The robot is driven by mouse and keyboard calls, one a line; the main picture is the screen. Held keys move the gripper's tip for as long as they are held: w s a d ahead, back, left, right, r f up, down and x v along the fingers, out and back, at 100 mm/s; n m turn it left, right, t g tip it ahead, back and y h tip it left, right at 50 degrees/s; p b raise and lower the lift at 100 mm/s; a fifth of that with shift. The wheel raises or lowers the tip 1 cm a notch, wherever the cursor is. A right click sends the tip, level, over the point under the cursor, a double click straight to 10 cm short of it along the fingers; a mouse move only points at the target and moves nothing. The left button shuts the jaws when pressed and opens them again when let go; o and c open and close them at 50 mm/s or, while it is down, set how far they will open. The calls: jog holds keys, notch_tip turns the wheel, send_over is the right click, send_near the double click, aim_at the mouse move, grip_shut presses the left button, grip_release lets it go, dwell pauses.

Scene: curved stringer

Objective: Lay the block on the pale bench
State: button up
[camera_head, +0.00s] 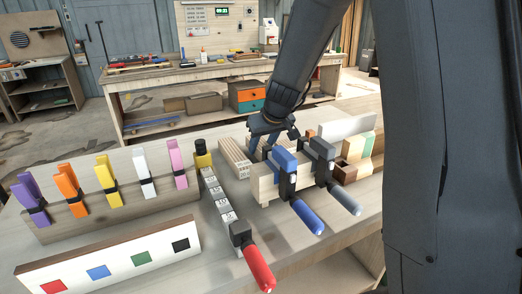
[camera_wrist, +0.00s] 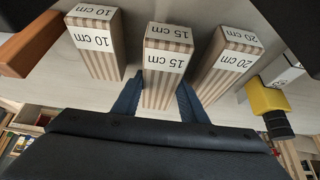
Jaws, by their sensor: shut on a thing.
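Three striped wooden blocks show in the wrist view, marked 10 cm (camera_wrist: 97,45), 15 cm (camera_wrist: 168,62) and 20 cm (camera_wrist: 228,62). My gripper (camera_wrist: 157,98) has its blue fingers on either side of the 15 cm block, shut on it. The 10 cm and 20 cm blocks stand apart to either side. In the head view my gripper (camera_head: 272,130) is over striped blocks (camera_head: 235,158) on the near pale bench (camera_head: 205,268), and it partly hides them. I cannot tell whether the held block touches the bench.
A blue-handled clamp (camera_head: 305,214) and a grey-handled clamp (camera_head: 343,198) grip a board right of the blocks. A red-handled clamp (camera_head: 258,265) lies in front. Coloured clothespins (camera_head: 105,172) line a board at left. Another wooden workbench (camera_head: 160,78) stands behind.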

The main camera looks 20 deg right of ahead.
jog(key=shift+f, duration=0.7)
jog(key=shift+f, duration=0.15)
jog(key=o, duration=1.1)
jog(key=shift+o, duration=0.2)
jog(key=shift+s+r, duration=0.1)
jog(key=shift+r, duration=0.45)
jog(key=v, duration=1.1)
jog(key=shift+s+b, duration=0.2)
jog(key=shift+b, duration=0.2)
